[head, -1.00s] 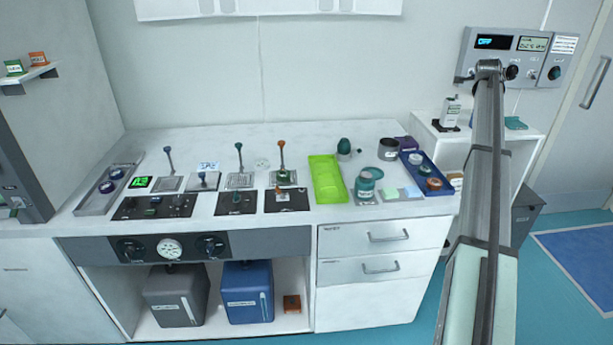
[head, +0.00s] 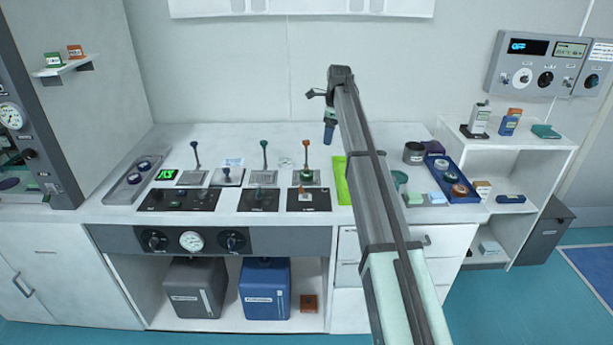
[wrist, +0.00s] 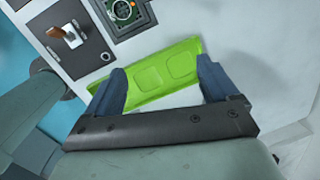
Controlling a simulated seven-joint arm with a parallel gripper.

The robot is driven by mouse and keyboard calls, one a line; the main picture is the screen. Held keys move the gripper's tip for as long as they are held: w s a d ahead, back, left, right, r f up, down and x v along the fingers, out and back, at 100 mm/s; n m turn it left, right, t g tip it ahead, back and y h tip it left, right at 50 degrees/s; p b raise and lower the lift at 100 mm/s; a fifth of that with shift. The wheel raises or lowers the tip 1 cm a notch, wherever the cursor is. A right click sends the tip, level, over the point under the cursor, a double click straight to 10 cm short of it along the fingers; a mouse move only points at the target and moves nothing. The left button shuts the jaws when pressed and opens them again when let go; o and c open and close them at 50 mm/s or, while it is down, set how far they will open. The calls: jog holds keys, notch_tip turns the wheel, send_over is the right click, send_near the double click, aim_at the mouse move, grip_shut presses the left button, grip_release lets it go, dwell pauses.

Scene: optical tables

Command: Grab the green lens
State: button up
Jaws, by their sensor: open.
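I cannot tell for certain which piece is the green lens. A round green-rimmed piece (head: 441,164) lies in the blue tray (head: 473,195) at the counter's right, with other round pieces. A dark square mount (wrist: 146,20) in the wrist view also has a green ring at its middle (wrist: 123,10). My gripper (head: 329,138) hangs above the back of the counter, left of the blue tray. In the wrist view my gripper (wrist: 162,86) is open and empty. The lime-green tray (wrist: 150,76) shows below its fingers and looks empty where visible. In the head view my arm hides most of that tray.
A grey tray (head: 135,184) is at far left.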

jog(key=g, duration=0.1)
send_over(306, 172)
jog(key=d, duration=0.2)
jog(key=f, duration=0.5)
jog(key=a+f, duration=0.1)
jog(key=f, duration=0.8)
jog(key=shift+s+a+f, duration=0.1)
jog(key=shift+a+f, duration=0.2)
jog(key=shift+c, duration=0.5)
jog(key=shift+r, duration=0.1)
jog(key=c, duration=1.2)
